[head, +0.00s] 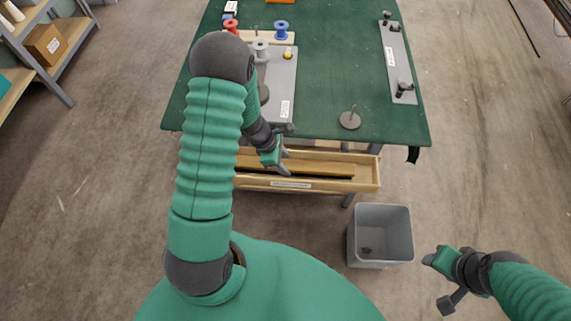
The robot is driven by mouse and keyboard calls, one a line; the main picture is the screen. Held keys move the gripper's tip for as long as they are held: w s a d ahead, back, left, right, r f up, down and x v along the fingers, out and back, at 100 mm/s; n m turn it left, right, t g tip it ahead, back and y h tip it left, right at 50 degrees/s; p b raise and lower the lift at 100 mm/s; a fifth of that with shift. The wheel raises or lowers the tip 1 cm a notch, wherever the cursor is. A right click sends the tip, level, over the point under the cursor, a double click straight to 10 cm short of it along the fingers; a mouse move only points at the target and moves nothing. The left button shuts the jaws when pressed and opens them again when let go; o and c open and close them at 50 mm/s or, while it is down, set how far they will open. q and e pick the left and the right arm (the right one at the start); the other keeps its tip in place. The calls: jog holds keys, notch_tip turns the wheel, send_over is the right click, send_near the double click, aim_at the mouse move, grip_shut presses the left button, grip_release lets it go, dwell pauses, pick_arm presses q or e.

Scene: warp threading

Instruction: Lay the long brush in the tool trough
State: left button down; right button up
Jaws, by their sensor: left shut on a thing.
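The tool trough (366,180) is a long, shallow, light wooden tray fixed at the near edge of the green table. A long brown wooden bar with a dark strip along its lower side, which looks like the long brush (325,168), lies lengthwise within the trough's outline. My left gripper (282,163) is over the trough's left half, shut on the brush. The arm and fingers hide part of the brush, and I cannot tell whether it touches the trough floor. My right gripper (438,281) is at the lower right, open and empty, away from the trough.
The green table (340,60) carries a grey plate with spools at left, a dark round base with a pin (350,119) near the front edge, and a grey bar with black knobs (397,60) at right. A grey bin (381,259) stands on the floor below the trough.

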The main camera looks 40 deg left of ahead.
pick_arm(q)
jog(key=shift+s, duration=0.1)
jog(key=c, duration=1.3)
grip_release()
jog(key=shift+a, duration=0.1)
jog(key=shift+o, duration=0.8)
jog(key=shift+a+f, duration=0.1)
